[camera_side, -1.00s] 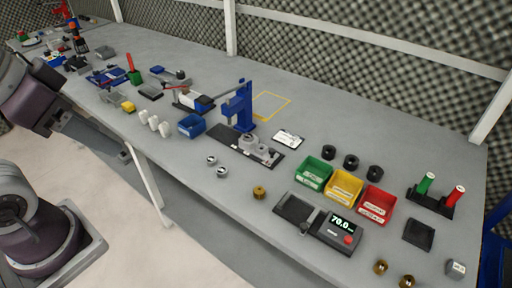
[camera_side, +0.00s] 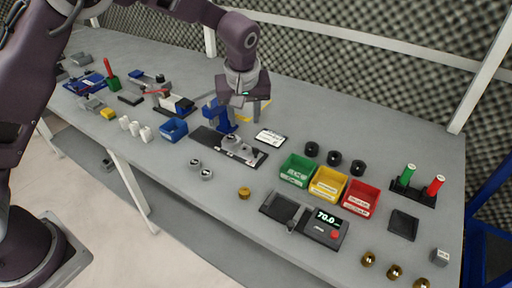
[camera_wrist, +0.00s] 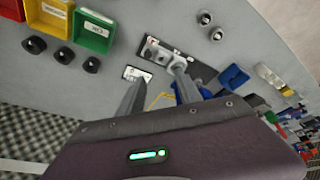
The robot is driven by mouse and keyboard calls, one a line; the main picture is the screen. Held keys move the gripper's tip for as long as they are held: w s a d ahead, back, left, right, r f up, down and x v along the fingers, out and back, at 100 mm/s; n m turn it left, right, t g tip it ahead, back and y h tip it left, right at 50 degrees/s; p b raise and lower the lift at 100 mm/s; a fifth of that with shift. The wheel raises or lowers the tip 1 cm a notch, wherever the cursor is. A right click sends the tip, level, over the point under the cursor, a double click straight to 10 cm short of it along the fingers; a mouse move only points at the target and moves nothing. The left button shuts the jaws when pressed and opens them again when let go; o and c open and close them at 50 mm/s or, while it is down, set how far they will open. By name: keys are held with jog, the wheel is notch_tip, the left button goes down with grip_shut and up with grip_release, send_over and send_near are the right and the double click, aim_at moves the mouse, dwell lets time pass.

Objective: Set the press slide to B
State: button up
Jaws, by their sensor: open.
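The blue press (camera_side: 214,110) stands mid-bench, its upper part largely hidden by my gripper in the side view. Its dark base plate (camera_side: 207,138) runs toward the front right and carries the grey metal slide (camera_side: 240,149). In the wrist view the slide (camera_wrist: 158,52) lies beyond my fingertips, and part of the blue press (camera_wrist: 205,92) shows behind the right finger. A white card (camera_side: 268,137) lies beside the plate. My gripper (camera_side: 238,105) is above the press, pointing down, open and empty; its two fingers (camera_wrist: 157,80) are apart. I cannot read any position letters on the press.
Green (camera_side: 298,170), yellow (camera_side: 328,184) and red (camera_side: 361,197) bins stand right of the press. A scale (camera_side: 326,228) reading 70.0 is at the front. Two metal rings (camera_side: 201,169) lie in front.

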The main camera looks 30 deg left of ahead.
jog(key=y, duration=0.1)
send_near(256, 150)
jog(key=f, duration=0.1)
jog(key=shift+n, duration=0.3)
jog(key=x, duration=0.7)
jog(key=shift+w+a+f, duration=0.1)
grip_shut()
dwell(0.5)
